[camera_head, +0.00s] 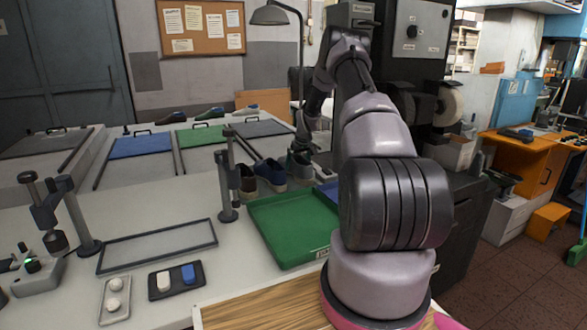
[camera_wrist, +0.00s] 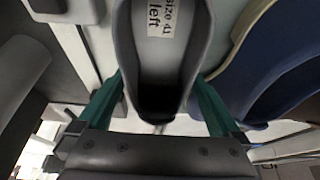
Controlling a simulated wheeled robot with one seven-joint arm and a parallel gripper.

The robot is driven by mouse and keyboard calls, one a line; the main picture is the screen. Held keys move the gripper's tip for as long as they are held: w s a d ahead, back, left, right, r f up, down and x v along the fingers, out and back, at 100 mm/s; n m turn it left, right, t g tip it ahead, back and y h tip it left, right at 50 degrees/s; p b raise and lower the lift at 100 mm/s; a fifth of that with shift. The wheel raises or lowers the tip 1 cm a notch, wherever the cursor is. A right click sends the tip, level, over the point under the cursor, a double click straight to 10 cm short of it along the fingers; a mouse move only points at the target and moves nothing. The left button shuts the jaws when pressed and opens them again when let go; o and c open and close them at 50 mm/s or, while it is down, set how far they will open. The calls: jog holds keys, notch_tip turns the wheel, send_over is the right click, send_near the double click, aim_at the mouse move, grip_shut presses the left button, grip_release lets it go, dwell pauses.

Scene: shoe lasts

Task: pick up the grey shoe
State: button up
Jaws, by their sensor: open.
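The grey shoe (camera_wrist: 160,75) fills the middle of the wrist view, its opening facing the camera, with a label reading "size 41 left" inside. The green fingers of my gripper (camera_wrist: 160,90) stand open, one on each side of the shoe. I cannot tell whether they touch it. In the head view the grey shoe (camera_head: 300,166) is at the right end of a short row of shoes, and my gripper (camera_head: 304,146) is just above it, small and partly hard to make out.
The blue shoe (camera_head: 270,175) stands close left of the grey one in the head view; it also shows at the right of the wrist view (camera_wrist: 265,65). A brown shoe (camera_head: 247,183) is further left. A green tray (camera_head: 295,228) lies in front, empty. A post stand (camera_head: 226,185) stands beside it.

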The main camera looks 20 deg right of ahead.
jog(key=shift+x, duration=1.4)
jog(key=shift+r, duration=0.1)
jog(key=c, duration=1.4)
